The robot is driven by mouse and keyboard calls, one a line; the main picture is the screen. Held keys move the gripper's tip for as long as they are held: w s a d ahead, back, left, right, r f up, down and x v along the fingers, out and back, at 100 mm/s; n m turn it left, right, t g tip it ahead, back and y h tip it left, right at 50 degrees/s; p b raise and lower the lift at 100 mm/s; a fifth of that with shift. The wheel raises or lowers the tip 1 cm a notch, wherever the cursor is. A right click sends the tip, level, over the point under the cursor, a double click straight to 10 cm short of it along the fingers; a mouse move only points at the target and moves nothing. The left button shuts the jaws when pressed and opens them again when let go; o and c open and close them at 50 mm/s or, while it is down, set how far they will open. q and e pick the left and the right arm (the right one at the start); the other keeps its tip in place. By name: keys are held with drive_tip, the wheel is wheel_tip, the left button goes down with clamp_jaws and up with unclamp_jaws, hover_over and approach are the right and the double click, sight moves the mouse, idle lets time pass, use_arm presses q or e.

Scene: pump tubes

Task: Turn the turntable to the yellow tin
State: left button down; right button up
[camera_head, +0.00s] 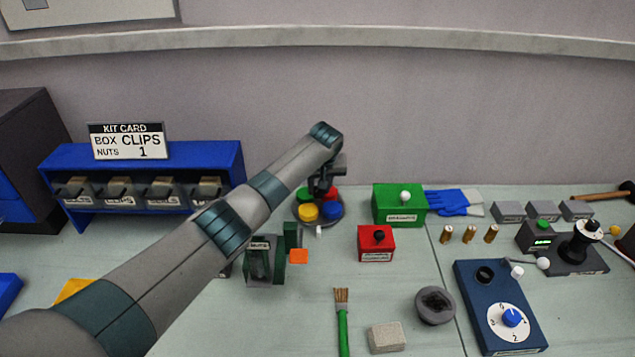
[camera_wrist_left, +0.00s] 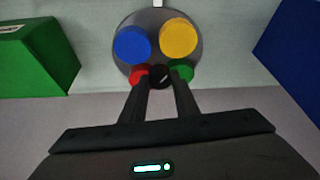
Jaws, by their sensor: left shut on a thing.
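The grey round turntable (camera_head: 320,221) bears a yellow tin (camera_head: 308,212), a blue tin (camera_head: 331,210), a red tin (camera_head: 330,192) and a green tin (camera_head: 303,194). In the left wrist view the yellow tin (camera_wrist_left: 178,38) and blue tin (camera_wrist_left: 133,44) lie farther from my fingers; the red tin (camera_wrist_left: 139,75) and green tin (camera_wrist_left: 181,71) are partly hidden by them. My left gripper (camera_head: 321,190) is over the turntable's middle, its fingers shut on the black centre knob (camera_wrist_left: 159,76). A small white marker (camera_head: 319,231) stands at the front edge, between the yellow and blue sides. My right gripper is out of view.
A green box (camera_head: 399,207) stands just right of the turntable, with a red box (camera_head: 376,245) in front of it. A blue bin rack (camera_head: 190,152) is at the left. A dark green holder (camera_head: 265,264) and an orange block (camera_head: 298,256) lie in front.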

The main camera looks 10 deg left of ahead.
use_arm(q)
drive_tip(key=shift+d+n+y, duration=0.2)
drive_tip(key=shift+n+y, duration=0.1)
drive_tip(key=shift+n, duration=0.7)
drive_tip(key=shift+w+f+n+g+y+b, duration=0.15)
drive_tip(key=shift+n+g+y+b, duration=0.2)
drive_tip(key=shift+n+b, duration=0.45)
drive_tip(key=n+b, duration=0.2)
drive_tip(key=shift+n+g+y+b, duration=0.35)
drive_tip(key=shift+n+b, duration=0.45)
drive_tip(key=shift+r, duration=0.2)
drive_tip(key=shift+w, duration=0.1)
drive_tip(key=c, duration=1.4)
unclamp_jaws()
drive_tip(key=shift+o, duration=0.2)
